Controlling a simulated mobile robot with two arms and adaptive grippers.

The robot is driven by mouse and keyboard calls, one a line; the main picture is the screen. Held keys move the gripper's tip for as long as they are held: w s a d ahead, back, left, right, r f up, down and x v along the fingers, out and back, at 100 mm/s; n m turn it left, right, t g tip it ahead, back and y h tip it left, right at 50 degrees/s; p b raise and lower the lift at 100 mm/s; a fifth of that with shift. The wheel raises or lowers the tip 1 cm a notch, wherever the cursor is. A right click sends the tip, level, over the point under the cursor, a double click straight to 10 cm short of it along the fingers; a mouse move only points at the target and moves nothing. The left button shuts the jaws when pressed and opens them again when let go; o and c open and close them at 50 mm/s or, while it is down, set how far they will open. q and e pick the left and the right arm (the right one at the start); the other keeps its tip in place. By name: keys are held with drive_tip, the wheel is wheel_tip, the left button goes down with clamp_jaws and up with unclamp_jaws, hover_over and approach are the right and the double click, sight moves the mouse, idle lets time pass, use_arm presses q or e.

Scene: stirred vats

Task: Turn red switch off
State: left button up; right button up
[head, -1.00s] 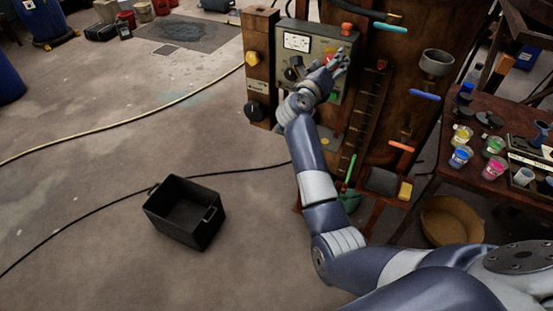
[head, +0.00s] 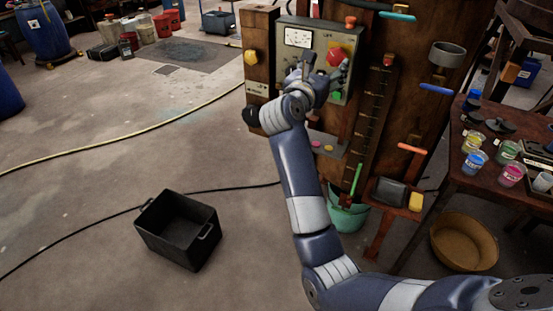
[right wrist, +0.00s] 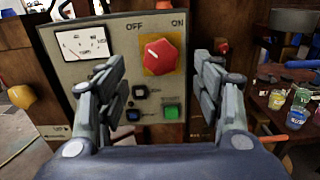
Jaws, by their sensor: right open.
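The red switch (head: 338,53) is a large knob on a yellow plate on the grey control panel (head: 299,61). In the right wrist view the red switch (right wrist: 160,57) sits below the words OFF on the left and ON on the right; I cannot tell which one it points at. My right gripper (head: 325,67) is open and empty in front of the panel, just below and left of the knob. In the right wrist view its fingers (right wrist: 162,72) stand on either side of the knob, apart from it. My left gripper is out of view.
Below the knob are a green button (right wrist: 172,112), a blue button (right wrist: 133,115) and a black knob (right wrist: 139,91). A yellow knob (head: 251,57) is left of the panel. A table (head: 463,188) with paint cups stands right. A black crate (head: 178,235) lies on open floor.

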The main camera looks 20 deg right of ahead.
drive_tip(key=w+a+f+n+t+y, duration=0.1)
drive_tip(key=a+f+n+t+y, duration=0.1)
drive_tip(key=a+f+n, duration=0.4)
drive_tip(key=a+f+n+t+y+b, duration=0.1)
drive_tip(key=a+f+n+t+y, duration=0.2)
drive_tip(key=f+n, duration=1.3)
drive_tip(key=a+f+t, duration=0.1)
drive_tip(key=a+f, duration=0.2)
drive_tip(key=shift+w+f+n+t, duration=0.15)
drive_tip(key=shift+w+n+t, duration=0.15)
drive_tip(key=shift+w+n, duration=0.1)
drive_tip(key=s+a+f+n+g+y, duration=0.25)
drive_tip(key=s+f+n, duration=0.3)
drive_tip(key=f, duration=0.65)
drive_tip(key=s+a+f+n+g+y, duration=0.2)
drive_tip(key=s+a+f+n+y, duration=0.25)
drive_tip(key=f, duration=0.65)
drive_tip(key=s+a+f+n+g+y, duration=0.1)
drive_tip(key=s+f+n+g+y, duration=0.1)
drive_tip(key=s+f+n, duration=0.75)
drive_tip(key=s+d+f+n+g, duration=0.2)
drive_tip(key=s+f+g, duration=0.4)
drive_tip(key=s+f, duration=1.25)
drive_tip(key=s+d+f+n+g, duration=0.2)
drive_tip(key=s, duration=0.8)
drive_tip(key=s+d+f+n+g, duration=0.2)
drive_tip(key=s+g, duration=0.1)
drive_tip(key=s, duration=0.7)
drive_tip(key=shift+s+f, duration=0.25)
drive_tip(key=shift+s, duration=0.05)
